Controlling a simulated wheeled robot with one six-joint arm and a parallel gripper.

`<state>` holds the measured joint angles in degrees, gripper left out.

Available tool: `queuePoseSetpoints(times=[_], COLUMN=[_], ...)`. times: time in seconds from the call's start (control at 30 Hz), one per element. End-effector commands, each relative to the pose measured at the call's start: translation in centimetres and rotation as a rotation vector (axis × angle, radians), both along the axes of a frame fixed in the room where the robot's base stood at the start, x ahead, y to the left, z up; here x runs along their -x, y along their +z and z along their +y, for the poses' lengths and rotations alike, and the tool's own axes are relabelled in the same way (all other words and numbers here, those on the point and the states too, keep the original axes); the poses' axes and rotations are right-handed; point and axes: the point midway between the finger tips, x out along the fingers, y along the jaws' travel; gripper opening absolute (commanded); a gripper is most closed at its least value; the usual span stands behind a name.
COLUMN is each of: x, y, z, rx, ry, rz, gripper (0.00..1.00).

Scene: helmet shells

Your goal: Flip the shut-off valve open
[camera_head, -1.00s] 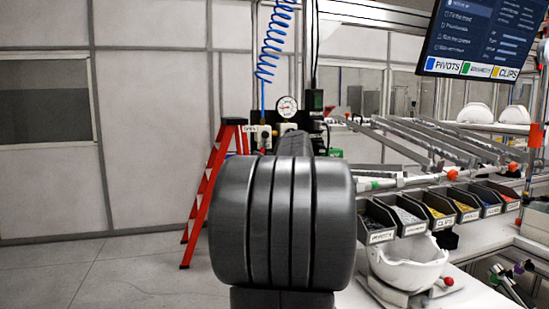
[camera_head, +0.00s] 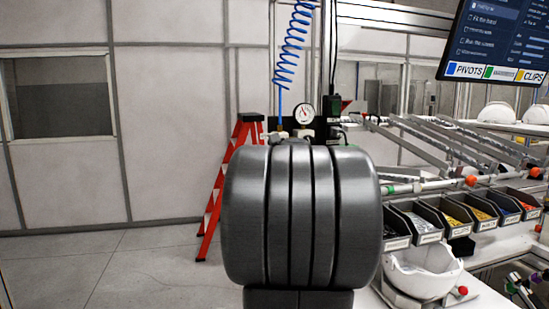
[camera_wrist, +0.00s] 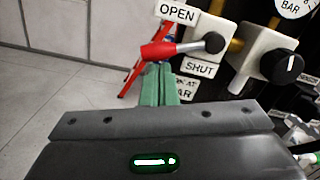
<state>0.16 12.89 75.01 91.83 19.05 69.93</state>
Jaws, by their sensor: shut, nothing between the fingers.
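The shut-off valve shows in the wrist view as a lever with a red grip (camera_wrist: 160,50) and a metal stem on a dark round pivot (camera_wrist: 213,42). The lever points left, roughly level, between the OPEN label (camera_wrist: 177,13) above and the SHUT label (camera_wrist: 199,68) below. My gripper (camera_wrist: 160,70) is shut and empty, its green fingers just below the red grip. I cannot tell whether they touch it. In the head view my own arm hides the gripper and the lever.
A dark regulator knob (camera_wrist: 282,65) sits right of the valve. The pressure gauge (camera_head: 304,114) and blue coiled hose (camera_head: 292,45) are above my arm. A red stepladder (camera_head: 226,180) stands left. Part bins (camera_head: 420,225) and a white helmet shell (camera_head: 424,270) are right.

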Motion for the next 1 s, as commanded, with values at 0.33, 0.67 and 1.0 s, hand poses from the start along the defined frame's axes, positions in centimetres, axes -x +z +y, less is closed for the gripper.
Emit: queuePoseSetpoints(times=[0.33,0.67,1.0], x=[0.3,0.4,0.4], y=[1.6,2.1,2.2], z=[1.0,1.2,1.2], rx=[-0.241,-0.237,-0.236], ry=[0.001,0.0,0.0], rz=[0.076,0.075,0.075], gripper=[0.0,0.0,0.0])
